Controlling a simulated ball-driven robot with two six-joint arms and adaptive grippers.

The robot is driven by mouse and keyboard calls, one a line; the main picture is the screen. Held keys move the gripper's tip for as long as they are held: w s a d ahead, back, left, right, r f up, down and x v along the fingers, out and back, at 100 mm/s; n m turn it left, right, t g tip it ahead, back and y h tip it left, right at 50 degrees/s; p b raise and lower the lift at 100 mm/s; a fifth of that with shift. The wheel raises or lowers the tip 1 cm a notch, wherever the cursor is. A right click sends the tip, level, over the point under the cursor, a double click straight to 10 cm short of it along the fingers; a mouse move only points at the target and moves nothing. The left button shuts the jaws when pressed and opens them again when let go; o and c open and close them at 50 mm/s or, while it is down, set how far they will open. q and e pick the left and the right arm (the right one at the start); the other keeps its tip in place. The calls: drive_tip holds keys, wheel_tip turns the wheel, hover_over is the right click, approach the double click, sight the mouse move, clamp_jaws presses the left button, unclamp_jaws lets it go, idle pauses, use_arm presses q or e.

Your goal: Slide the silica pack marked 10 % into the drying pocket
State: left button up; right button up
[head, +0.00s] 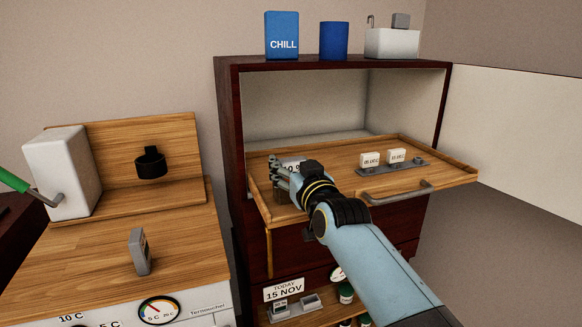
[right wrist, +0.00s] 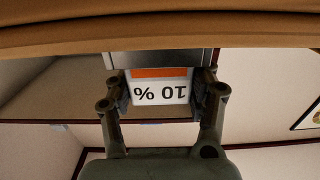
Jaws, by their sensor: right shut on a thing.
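The silica pack (right wrist: 160,92) is a white card marked 10 % with an orange band, seen upside down in the right wrist view. In the head view its printed face (head: 292,165) shows partly behind my gripper. My right gripper (right wrist: 163,95) is shut on the pack, one finger on each side. In the head view the right gripper (head: 281,174) is over the left part of the wooden pull-out tray (head: 335,185). A grey metal piece (right wrist: 160,58), possibly the drying pocket, meets the pack's orange end; I cannot tell how far the pack is inside. My left gripper is not in view.
Two small white labelled blocks (head: 370,160) (head: 397,156) stand on a grey strip at the tray's right. The tray has a raised rim and front handle (head: 397,192). A white cabinet door (head: 510,125) stands open at right. A wooden bench (head: 110,250) is at left.

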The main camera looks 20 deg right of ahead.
drive_tip(key=shift+f, duration=0.25)
drive_tip(key=o, duration=1.4)
drive_tip(key=shift+c, duration=0.2)
drive_tip(key=s, duration=1.2)
drive_tip(key=s+d+f+g+b, duration=0.1)
drive_tip(key=s+f+g+b, duration=0.3)
drive_tip(key=f, duration=1)
drive_tip(key=s+d+f+n+g+b, duration=0.15)
drive_tip(key=s+f, duration=0.55)
drive_tip(key=f, duration=0.7)
drive_tip(key=s+d+f+g+b, duration=0.25)
drive_tip(key=s+f, duration=0.25)
drive_tip(key=f, duration=1)
drive_tip(key=s+d+f+g+b, duration=0.1)
drive_tip(key=s+d+f+g, duration=0.1)
drive_tip(key=s+f, duration=0.5)
drive_tip(key=s+d+f+m+g+h+b, duration=0.1)
drive_tip(key=s+f+g, duration=0.3)
drive_tip(key=s, duration=1.2)
drive_tip(key=s+d+f+g+b, duration=0.1)
drive_tip(key=s+d+f+g, duration=0.2)
drive_tip(key=s+f, duration=0.6)
drive_tip(key=s, duration=0.3)
drive_tip(key=shift+d+f, duration=0.3)
drive_tip(key=shift+d, duration=0.05)
